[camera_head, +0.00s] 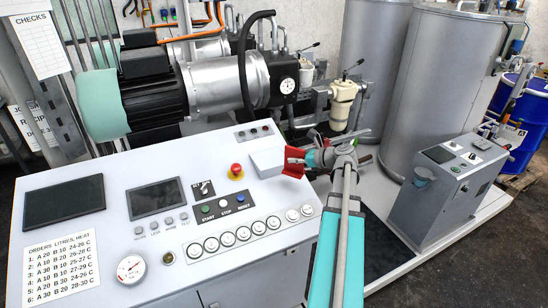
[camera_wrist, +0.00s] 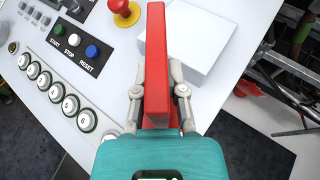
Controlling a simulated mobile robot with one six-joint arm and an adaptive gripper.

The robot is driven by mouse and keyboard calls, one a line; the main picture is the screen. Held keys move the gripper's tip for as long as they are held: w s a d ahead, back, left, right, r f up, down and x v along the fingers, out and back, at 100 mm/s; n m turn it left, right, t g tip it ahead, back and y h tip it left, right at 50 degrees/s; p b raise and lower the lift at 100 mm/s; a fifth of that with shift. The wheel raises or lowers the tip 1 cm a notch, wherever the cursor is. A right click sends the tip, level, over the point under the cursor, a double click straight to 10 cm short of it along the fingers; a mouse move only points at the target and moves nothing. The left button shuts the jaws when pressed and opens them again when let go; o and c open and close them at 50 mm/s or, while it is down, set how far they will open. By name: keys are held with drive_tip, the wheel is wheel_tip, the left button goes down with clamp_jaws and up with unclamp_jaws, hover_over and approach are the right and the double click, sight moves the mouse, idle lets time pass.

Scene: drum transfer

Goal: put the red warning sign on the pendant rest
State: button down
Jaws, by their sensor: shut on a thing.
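The red warning sign (camera_wrist: 156,55) is a narrow red slab, seen nearly edge-on in the wrist view. My gripper (camera_wrist: 159,92) is shut on it, one finger on each side. In the head view the sign (camera_head: 294,160) shows at the right edge of the console, in my gripper (camera_head: 308,160). A plain white block, which looks like the pendant rest (camera_head: 266,164), is on the console just left of the sign. In the wrist view this block (camera_wrist: 200,45) is partly behind the sign. I cannot tell whether the sign touches it.
The sloped white console (camera_head: 100,240) carries a red stop button (camera_head: 236,171), coloured push buttons and a row of round numbered buttons (camera_head: 243,234) close by. A motor (camera_head: 153,100) stands behind. A grey cabinet (camera_head: 440,200) stands to the right, with dark floor between.

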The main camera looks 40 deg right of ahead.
drive_tip(key=w+a+r+p, duration=0.4)
drive_tip(key=w, duration=0.3)
drive_tip(key=w+a+r+n+y+p, duration=0.1)
drive_tip(key=w+a+r+p, duration=0.2)
drive_tip(key=w, duration=0.4)
drive_tip(key=w+a+r+g+y+p, duration=0.1)
drive_tip(key=w+a+r+p, duration=0.3)
drive_tip(key=w, duration=0.4)
drive_tip(key=shift+a+r+n+p, duration=0.4)
drive_tip(key=shift+r+p, duration=0.25)
drive_tip(key=shift+r, duration=0.2)
drive_tip(key=shift+s+d, duration=0.1)
drive_tip(key=shift+d, duration=0.05)
drive_tip(key=s+d+f+b, duration=0.8)
drive_tip(key=d+f+b, duration=0.1)
drive_tip(key=d, duration=0.1)
drive_tip(key=shift+d, duration=0.1)
